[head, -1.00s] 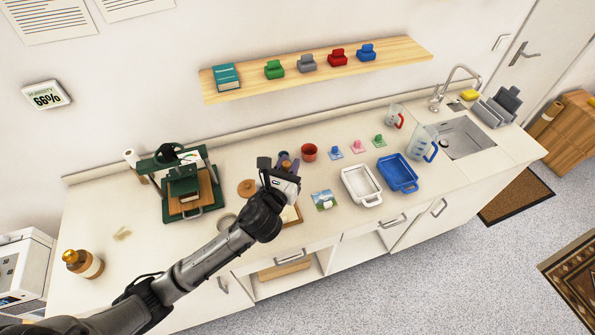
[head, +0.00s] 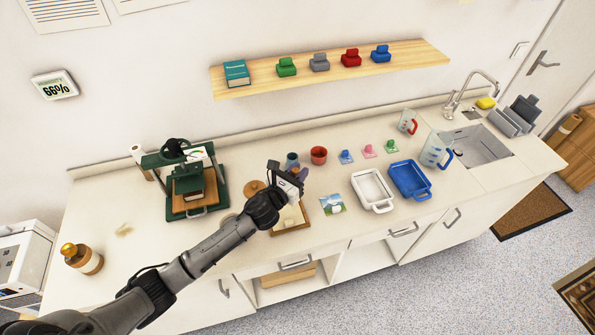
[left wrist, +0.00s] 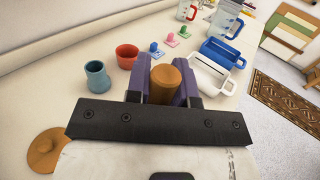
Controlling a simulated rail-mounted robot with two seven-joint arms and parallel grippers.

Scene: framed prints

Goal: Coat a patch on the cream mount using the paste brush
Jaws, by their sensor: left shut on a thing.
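My left gripper (head: 299,179) is over the front middle of the counter, above the far side of a brown-edged board (head: 292,230). The board bears a cream sheet (head: 290,215), which looks like the cream mount and is partly hidden by my wrist. In the left wrist view, my left gripper's purple fingers (left wrist: 166,88) are shut on a brown rounded handle (left wrist: 166,84), likely the paste brush. Its bristles are hidden, so I cannot tell whether they touch the mount. My right gripper is not in view.
A blue-grey pot (head: 292,160) and a red pot (head: 318,155) stand just behind the gripper. A round wooden lid (head: 254,188) and a green press (head: 187,185) are to the left. A picture card (head: 332,204), white tray (head: 372,190) and blue tray (head: 410,180) lie right.

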